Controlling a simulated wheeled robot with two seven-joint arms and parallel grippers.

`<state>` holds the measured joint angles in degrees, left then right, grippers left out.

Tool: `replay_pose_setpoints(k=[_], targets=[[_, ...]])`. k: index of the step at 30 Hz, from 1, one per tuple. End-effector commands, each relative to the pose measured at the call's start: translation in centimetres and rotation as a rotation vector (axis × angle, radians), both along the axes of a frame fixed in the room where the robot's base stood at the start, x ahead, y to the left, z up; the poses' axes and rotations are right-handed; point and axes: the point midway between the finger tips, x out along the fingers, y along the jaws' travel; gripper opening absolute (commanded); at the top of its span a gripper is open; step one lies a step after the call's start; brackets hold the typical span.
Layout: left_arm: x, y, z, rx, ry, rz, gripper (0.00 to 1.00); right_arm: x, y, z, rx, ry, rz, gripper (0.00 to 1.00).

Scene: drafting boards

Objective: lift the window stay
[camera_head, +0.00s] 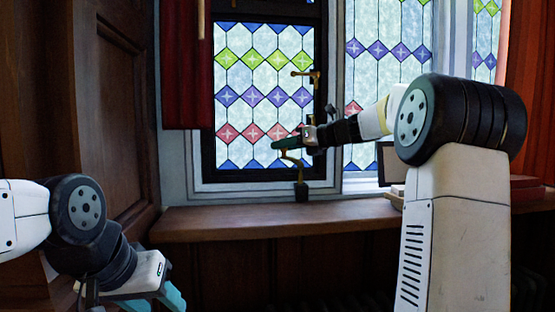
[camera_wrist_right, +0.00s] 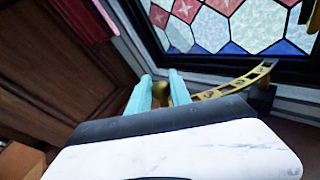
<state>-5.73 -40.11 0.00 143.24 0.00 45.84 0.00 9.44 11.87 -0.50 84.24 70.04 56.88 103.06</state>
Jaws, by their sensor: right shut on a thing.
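The window stay is a brass bar with holes, seen in the right wrist view (camera_wrist_right: 235,84). It runs from a dark fitting at the window frame to a rounded knob end. My left gripper (camera_head: 155,302) is low at the bottom left, away from the stay. Its teal fingers look apart and empty, partly cut off by the picture edge.
The leaded window (camera_head: 265,95) has coloured diamond panes and a brass handle (camera_head: 307,73). A wooden sill (camera_head: 240,222) runs below it. A red curtain (camera_head: 187,75) hangs at the left, and an orange one (camera_head: 530,90) at the right. Dark wood panelling (camera_head: 112,110) stands left.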

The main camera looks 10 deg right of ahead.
Motion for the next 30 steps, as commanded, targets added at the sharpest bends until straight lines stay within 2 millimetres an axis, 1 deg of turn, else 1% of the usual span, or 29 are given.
replay_pose_setpoints(k=[1,6,17,18,20,21,30], targets=[[0.0,0.0,0.0,0.0,0.0,0.0,0.47,0.4,0.1,0.7,-0.002,0.017,0.001,0.0],[0.0,0.0,0.0,0.0,0.0,0.0,0.47,1.0,0.1,1.7,-0.002,0.078,-0.002,0.0],[0.0,0.0,0.0,0.0,0.0,0.0,0.47,1.1,0.0,1.8,-0.001,0.096,-0.005,0.0],[0.0,0.0,0.0,0.0,0.0,0.0,0.47,1.1,0.0,1.8,-0.001,0.096,-0.005,0.26],[0.0,0.0,0.0,0.0,0.0,0.0,0.47,1.1,0.0,1.8,-0.001,0.096,-0.005,0.38],[0.0,0.0,0.0,0.0,0.0,0.0,0.47,1.1,0.0,1.8,-0.002,0.095,-0.005,0.46],[0.0,0.0,0.0,0.0,0.0,0.0,0.47,1.0,0.0,1.8,-0.002,0.095,-0.005,0.46]])
